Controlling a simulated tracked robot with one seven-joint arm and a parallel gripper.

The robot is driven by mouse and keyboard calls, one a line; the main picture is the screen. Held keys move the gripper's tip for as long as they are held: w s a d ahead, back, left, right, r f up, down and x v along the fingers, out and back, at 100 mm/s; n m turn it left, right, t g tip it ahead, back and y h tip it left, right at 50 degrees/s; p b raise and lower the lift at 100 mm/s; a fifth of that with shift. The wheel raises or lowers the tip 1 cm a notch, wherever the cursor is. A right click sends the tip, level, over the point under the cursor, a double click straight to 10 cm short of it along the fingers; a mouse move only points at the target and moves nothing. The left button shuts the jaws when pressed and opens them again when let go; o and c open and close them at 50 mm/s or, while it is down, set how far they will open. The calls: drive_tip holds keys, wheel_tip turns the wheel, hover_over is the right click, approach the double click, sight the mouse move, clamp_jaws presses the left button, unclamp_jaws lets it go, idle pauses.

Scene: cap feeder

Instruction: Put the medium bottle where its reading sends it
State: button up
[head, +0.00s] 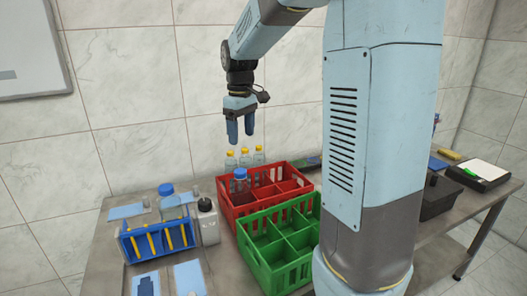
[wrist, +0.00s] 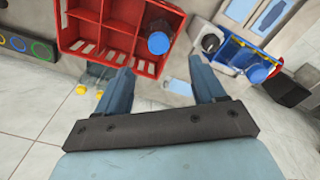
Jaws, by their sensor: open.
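I cannot tell for sure which is the medium bottle, and no reading is legible. My gripper (head: 241,142) is open and empty, above the crated bottle and apart from it; its fingers (wrist: 161,66) point downward.
A green crate (head: 246,250) stands in front of the red one. Several yellow-capped bottles (head: 245,159) stand behind the red crate. A blue rack (head: 128,247), a dark-capped whitish bottle (head: 208,222) and flat cards are at left. A device with a white plate (head: 481,169) is at right.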

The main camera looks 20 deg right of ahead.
drive_tip(key=s+r+m+t, duration=0.2)
drive_tip(key=s+m+t, duration=0.3)
drive_tip(key=s, duration=2)
drive_tip(key=shift+s+r+m, duration=0.25)
drive_tip(key=shift+r+m, duration=0.1)
drive_tip(key=shift+m, duration=0.45)
